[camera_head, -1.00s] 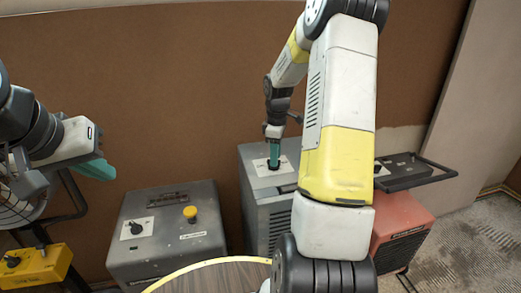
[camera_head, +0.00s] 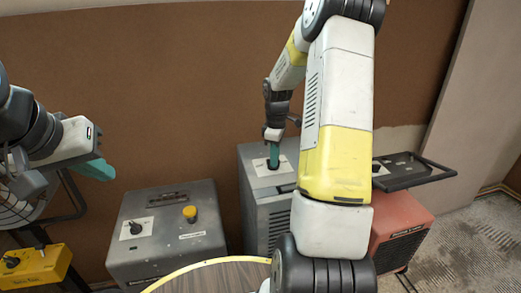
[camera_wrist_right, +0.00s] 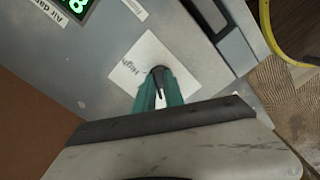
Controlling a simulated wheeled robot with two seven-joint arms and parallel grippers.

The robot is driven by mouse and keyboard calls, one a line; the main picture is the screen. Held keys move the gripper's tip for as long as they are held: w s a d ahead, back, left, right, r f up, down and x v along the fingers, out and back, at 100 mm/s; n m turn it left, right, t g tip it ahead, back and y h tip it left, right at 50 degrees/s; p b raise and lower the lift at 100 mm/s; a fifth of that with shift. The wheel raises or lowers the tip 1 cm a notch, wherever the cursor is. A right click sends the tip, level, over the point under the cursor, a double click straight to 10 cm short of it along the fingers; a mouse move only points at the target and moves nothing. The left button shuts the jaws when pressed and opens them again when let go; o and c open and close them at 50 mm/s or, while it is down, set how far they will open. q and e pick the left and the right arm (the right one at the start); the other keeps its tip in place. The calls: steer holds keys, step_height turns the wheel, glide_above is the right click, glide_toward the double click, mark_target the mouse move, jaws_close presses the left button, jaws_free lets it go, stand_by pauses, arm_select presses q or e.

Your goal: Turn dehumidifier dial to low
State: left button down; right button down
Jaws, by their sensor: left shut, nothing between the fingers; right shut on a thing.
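A grey vented machine (camera_head: 252,190), apparently the dehumidifier, stands against the brown wall, partly hidden by my right arm. Its top carries a white plate with a black dial; in the right wrist view the dial (camera_wrist_right: 158,72) shows between teal fingertips. The plate (camera_wrist_right: 172,52) there reads "High"; other markings are hidden by the fingers. My right gripper (camera_head: 273,163) points down and is shut on the dial; it also shows in the right wrist view (camera_wrist_right: 160,92). My left gripper (camera_head: 97,169) is shut and empty, in the air at the left.
A grey box (camera_head: 165,245) with a black knob and yellow button stands left of the machine. A yellow box (camera_head: 40,268) is at far left. A red machine (camera_head: 402,225) with a black handle stands at right. A green display (camera_wrist_right: 75,8) shows in the wrist view.

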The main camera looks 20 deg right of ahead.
steer(key=m, duration=0.6)
steer(key=shift+a, duration=0.15)
steer(key=m, duration=0.5)
steer(key=shift+a, duration=0.1)
steer(key=shift+m, duration=0.3)
steer(key=c, duration=1.4)
jaws_free()
steer(key=shift+c, duration=0.2)
steer(key=shift+r, duration=0.1)
step_height(320, 180, up, 8)
steer(key=shift+f, duration=0.15)
